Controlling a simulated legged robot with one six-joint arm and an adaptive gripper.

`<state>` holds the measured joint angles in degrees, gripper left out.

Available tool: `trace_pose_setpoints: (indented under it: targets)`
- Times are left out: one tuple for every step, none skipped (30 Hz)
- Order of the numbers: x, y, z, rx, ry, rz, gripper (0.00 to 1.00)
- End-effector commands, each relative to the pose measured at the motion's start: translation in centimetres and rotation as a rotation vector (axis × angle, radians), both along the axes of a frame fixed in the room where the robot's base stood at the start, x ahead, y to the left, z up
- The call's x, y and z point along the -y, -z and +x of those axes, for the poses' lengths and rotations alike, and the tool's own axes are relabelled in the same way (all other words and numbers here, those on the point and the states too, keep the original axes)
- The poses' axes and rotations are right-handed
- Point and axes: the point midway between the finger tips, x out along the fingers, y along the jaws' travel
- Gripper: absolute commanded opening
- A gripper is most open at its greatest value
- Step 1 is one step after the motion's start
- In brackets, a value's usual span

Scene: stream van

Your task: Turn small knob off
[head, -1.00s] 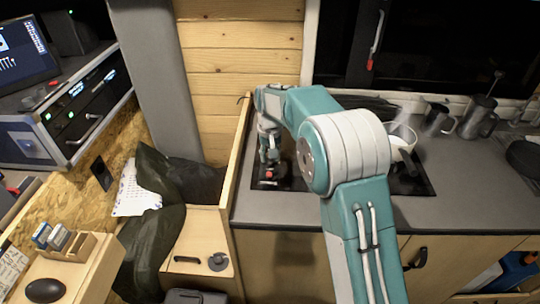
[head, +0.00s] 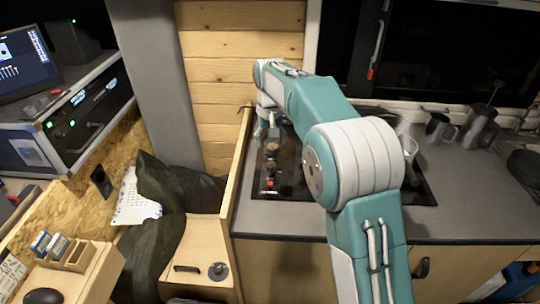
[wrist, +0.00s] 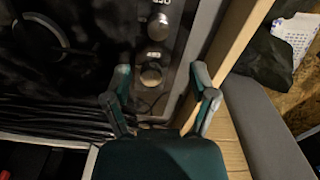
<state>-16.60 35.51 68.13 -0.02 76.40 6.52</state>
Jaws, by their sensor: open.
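A dark cooktop (head: 400,190) is set in the grey counter, with a column of knobs along its left side in the head view. In the wrist view, one round metallic knob (wrist: 151,74) lies between my fingertips as seen from above, and another knob (wrist: 158,27) lies beyond it. I cannot tell which is the small one, nor their settings. My gripper (wrist: 162,78) is open and empty, its fingers on either side of the nearer knob in view; contact is not visible. In the head view my gripper (head: 268,132) is at the back end of the knob column.
A wooden partition (head: 238,165) rises close to the left of the cooktop; it also shows beside my right finger in the wrist view (wrist: 232,45). A white mug (head: 409,146) stands behind my arm, with metal jugs (head: 478,125) further right. The counter front is clear.

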Motion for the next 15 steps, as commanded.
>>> trace_pose_setpoints:
  targets:
    - [-0.1, -0.9, 0.1, 0.003, 0.0, 0.001, 0.75]
    - [-0.1, -1.3, 0.1, 0.002, 0.0, 0.0, 0.75]
    - [-0.1, -1.7, 0.1, 0.002, 0.0, 0.0, 0.75]
    - [-0.1, -2.0, 0.1, 0.002, 0.0, 0.0, 0.75]
    - [-0.1, -2.3, 0.1, 0.001, 0.0, 0.0, 0.75]
    - [-0.1, -2.5, 0.1, 0.0, 0.0, 0.0, 0.75]
    - [-0.1, -2.6, 0.0, 0.0, 0.0, 0.0, 0.75]
    - [-0.1, -2.7, 0.0, 0.0, 0.0, 0.0, 0.75]
    - [-0.1, -2.7, 0.0, 0.0, 0.0, 0.0, 0.75]
    - [-0.1, -2.8, 0.0, -0.001, 0.0, 0.0, 0.75]
    - [-0.1, -2.8, 0.0, -0.001, 0.0, 0.0, 0.75]
    - [-0.1, -2.8, 0.0, -0.001, 0.0, 0.0, 0.75]
    - [-0.1, -2.7, 0.0, -0.001, 0.0, 0.0, 0.75]
    - [-0.1, -2.7, 0.0, -0.001, 0.0, 0.0, 0.75]
    - [-0.1, -2.7, 0.0, -0.001, 0.0, 0.0, 0.75]
